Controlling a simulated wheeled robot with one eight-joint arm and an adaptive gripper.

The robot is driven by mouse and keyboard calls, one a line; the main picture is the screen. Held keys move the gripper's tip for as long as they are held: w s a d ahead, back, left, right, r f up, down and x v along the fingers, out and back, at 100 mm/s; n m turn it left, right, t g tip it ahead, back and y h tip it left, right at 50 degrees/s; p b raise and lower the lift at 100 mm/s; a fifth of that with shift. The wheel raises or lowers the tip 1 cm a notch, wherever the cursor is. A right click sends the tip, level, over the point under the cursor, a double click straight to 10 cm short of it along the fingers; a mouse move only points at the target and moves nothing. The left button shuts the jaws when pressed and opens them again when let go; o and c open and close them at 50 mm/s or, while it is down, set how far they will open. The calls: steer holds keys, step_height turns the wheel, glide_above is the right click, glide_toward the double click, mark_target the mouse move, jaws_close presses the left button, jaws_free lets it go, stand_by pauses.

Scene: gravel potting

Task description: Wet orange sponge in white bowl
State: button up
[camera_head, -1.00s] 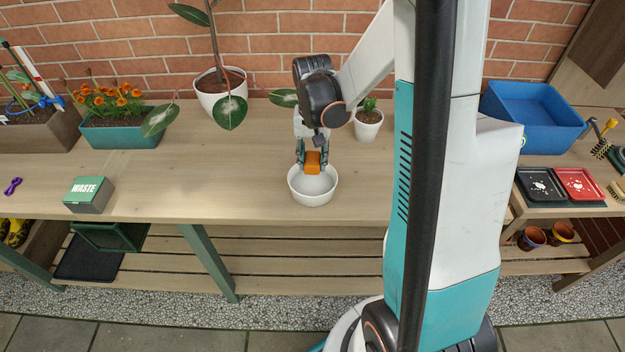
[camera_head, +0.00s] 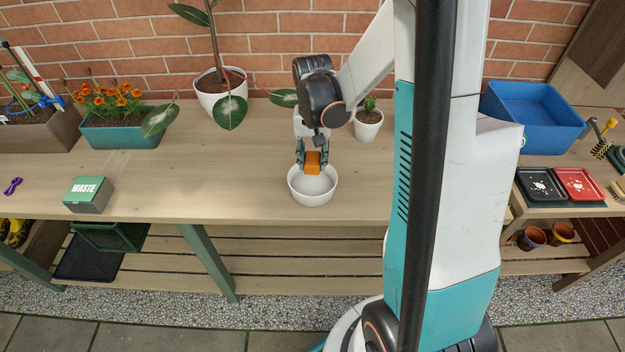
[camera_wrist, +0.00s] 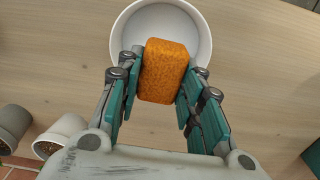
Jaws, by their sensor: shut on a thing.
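The orange sponge (camera_head: 313,161) is between the fingers of my gripper (camera_head: 312,160), which is shut on it. In the wrist view the sponge (camera_wrist: 165,71) is gripped on its two sides by the teal fingers of my gripper (camera_wrist: 160,85). The white bowl (camera_head: 313,198) stands on the bench below the sponge. In the wrist view the sponge covers part of the bowl (camera_wrist: 206,40). The sponge appears over the back part of the bowl's opening; I cannot tell whether it touches the inside. What the bowl holds is not clear.
A white pot with a small plant (camera_head: 368,127) stands behind and right of the bowl. A larger potted plant (camera_head: 222,100) stands at the back. A blue tub (camera_head: 530,118) is at the right.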

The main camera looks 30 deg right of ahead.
mark_target(312, 156)
steer(key=shift+r, duration=0.1)
steer(key=shift+r+p, duration=1.45)
steer(key=shift+r, duration=0.55)
steer(key=shift+f, duration=0.1)
